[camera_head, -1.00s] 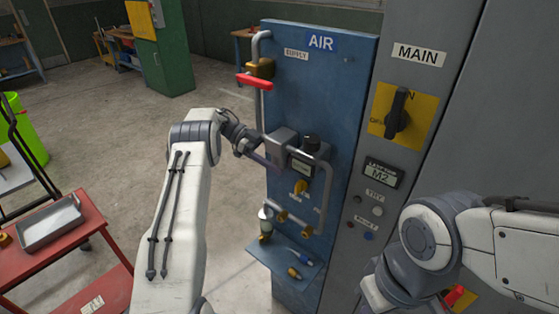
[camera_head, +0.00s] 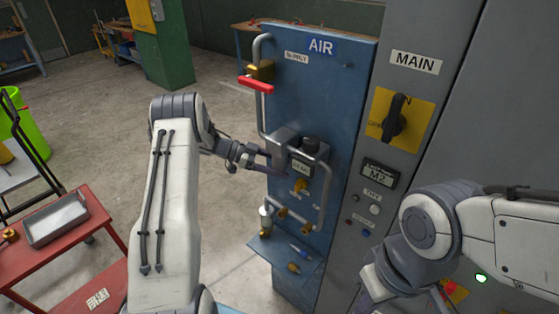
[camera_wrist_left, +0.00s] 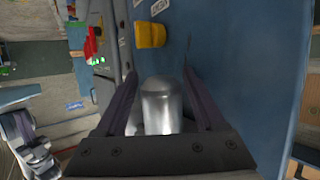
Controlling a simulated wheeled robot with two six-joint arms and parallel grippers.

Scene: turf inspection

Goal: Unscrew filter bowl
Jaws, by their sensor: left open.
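The blue AIR panel (camera_head: 350,75) stands in the middle of the head view. On it sits a grey block (camera_head: 283,139) with a black knob and a gauge. My left gripper (camera_head: 272,159) reaches in from the left just below this block. In the left wrist view its two dark fingers are open, with a silver cylindrical bowl (camera_wrist_left: 162,105) between them. I see no clear contact on the bowl. In the head view the bowl is hidden or too small to make out. My right arm is at the lower right; its fingertips are out of sight.
A red valve handle (camera_head: 255,84) juts out above the left gripper. Pipes frame the block. A small shelf (camera_head: 288,258) with fittings sits below. A grey MAIN cabinet with a rotary switch (camera_head: 395,118) is at right. A red cart (camera_head: 95,225) with a metal tray (camera_head: 58,219) is at left.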

